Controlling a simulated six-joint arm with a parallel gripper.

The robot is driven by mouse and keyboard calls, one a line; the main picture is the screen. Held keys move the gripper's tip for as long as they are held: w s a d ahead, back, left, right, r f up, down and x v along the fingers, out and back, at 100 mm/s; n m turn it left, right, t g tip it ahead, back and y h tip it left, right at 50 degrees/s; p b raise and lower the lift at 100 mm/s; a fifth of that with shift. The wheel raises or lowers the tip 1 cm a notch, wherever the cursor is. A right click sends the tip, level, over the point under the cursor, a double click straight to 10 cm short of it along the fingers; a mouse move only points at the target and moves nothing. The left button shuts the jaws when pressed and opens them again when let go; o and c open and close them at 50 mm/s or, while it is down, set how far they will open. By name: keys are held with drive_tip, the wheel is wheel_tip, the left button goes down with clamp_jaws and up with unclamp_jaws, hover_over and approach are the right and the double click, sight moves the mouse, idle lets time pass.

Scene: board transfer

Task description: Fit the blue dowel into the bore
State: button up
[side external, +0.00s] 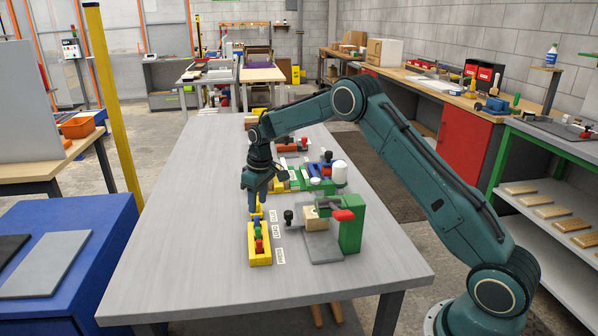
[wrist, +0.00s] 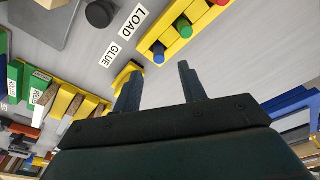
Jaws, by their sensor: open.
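The blue dowel (wrist: 158,50) stands in a yellow rack (wrist: 172,24) beside a green dowel (wrist: 185,28) and a red one. In the side view the rack (side external: 260,260) is near the table's front, with the blue dowel (side external: 257,226) at its far end. My gripper (side external: 254,208) points down just beyond that end. In the wrist view its two fingers (wrist: 156,78) are apart and empty, short of the blue dowel. A wooden block (side external: 317,217) sits in a fixture right of the rack. I cannot make out the bore.
A green clamp (side external: 351,228) with a red handle (side external: 343,215) stands by the block on a grey plate (side external: 322,247). A small yellow holder (wrist: 124,72) is by the GLUE label. Coloured blocks and a white-topped bottle (side external: 340,172) lie beyond. The table's left side is clear.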

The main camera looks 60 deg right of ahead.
sight(257, 217)
drive_tip(key=shift+f, duration=0.3)
drive_tip(key=shift+w+f, duration=0.2)
drive_tip(key=shift+f, duration=1.1)
drive_tip(key=shift+w+f, duration=0.2)
drive_tip(key=shift+f, duration=1.05)
clamp_jaws()
